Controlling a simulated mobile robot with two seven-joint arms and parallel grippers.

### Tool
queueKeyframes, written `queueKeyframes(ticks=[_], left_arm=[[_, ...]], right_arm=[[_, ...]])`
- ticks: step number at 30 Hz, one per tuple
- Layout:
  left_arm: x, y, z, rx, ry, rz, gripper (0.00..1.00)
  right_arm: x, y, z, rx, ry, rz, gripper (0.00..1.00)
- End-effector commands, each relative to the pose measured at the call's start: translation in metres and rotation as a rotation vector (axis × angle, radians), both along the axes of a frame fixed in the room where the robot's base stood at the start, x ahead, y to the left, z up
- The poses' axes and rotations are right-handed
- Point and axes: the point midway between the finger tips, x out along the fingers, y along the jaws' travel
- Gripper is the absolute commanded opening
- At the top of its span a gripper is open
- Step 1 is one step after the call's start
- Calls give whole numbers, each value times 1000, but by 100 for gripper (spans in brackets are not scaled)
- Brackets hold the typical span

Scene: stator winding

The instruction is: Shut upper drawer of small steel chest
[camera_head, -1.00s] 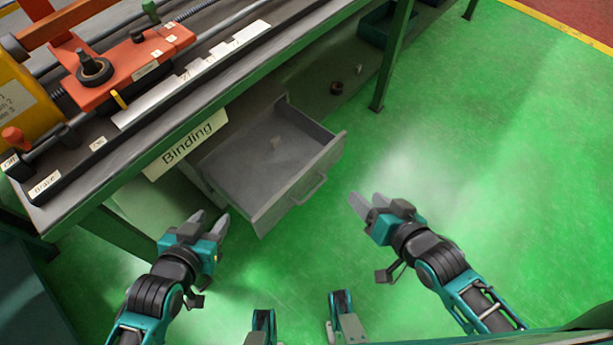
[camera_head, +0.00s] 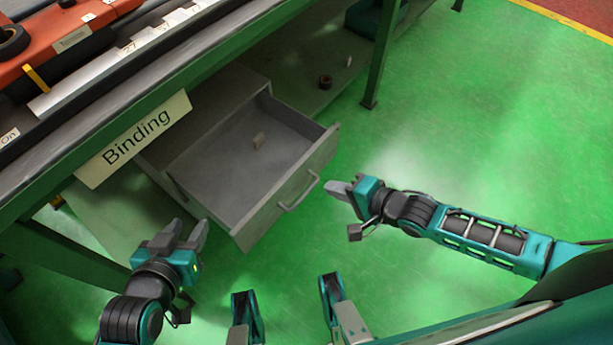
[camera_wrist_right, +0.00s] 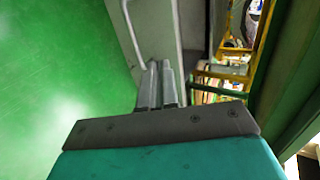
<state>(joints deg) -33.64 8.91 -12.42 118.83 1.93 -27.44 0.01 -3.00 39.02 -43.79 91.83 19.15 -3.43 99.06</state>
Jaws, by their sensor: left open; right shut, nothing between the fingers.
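The small steel chest (camera_head: 225,88) stands on the shelf under the bench. The drawer's handle (camera_head: 300,194) is on the front panel. My right gripper (camera_head: 330,188) is shut and empty, close to the handle; I cannot tell if it touches. In the right wrist view its fingers (camera_wrist_right: 160,88) point at the grey drawer front (camera_wrist_right: 155,25), beside the handle bar (camera_wrist_right: 131,28). My left gripper (camera_head: 192,226) is open and empty, near the drawer's near-left corner.
The bench edge carries a "Binding" label (camera_head: 134,140) above the chest. A green bench leg (camera_head: 381,60) stands to the right. The green floor (camera_head: 480,130) at right is clear.

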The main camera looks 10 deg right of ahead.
Motion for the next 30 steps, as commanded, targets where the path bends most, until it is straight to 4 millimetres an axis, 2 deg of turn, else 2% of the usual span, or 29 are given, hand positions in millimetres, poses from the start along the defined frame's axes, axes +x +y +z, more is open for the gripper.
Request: queueKeyframes(ticks=[1,7,13,21,30], left_arm=[[-1,0,-11,1,3,0,43],[-4,0,-30,1,15,-1,43],[-4,-2,-32,-2,23,-2,43],[1,-7,-24,-20,6,1,43],[2,-7,-24,-18,6,0,43]], right_arm=[[10,7,-10,2,-3,0,0],[38,29,-30,0,-4,1,0],[59,45,-26,-1,-2,1,0],[65,52,-25,-1,-1,1,0],[66,52,-25,-1,-1,1,0]])
